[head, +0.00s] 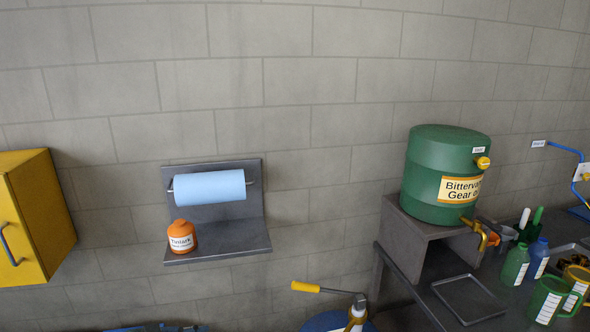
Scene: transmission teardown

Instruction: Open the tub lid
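An orange tub (181,238) with a white label stands upright on a grey wall shelf, at its left side. Its rounded orange top (181,224) appears to be on and closed, though it is small in the picture. Neither of my grippers shows in the head view, so I cannot see where they are relative to the tub.
A blue paper roll (209,186) hangs above the shelf (235,246). A yellow cabinet (38,215) is at left. At right, a green gear oil drum (440,160) stands on a stand (410,235) over a bench with a tray (480,305) and several jugs. A yellow-handled lever (306,287) rises at bottom.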

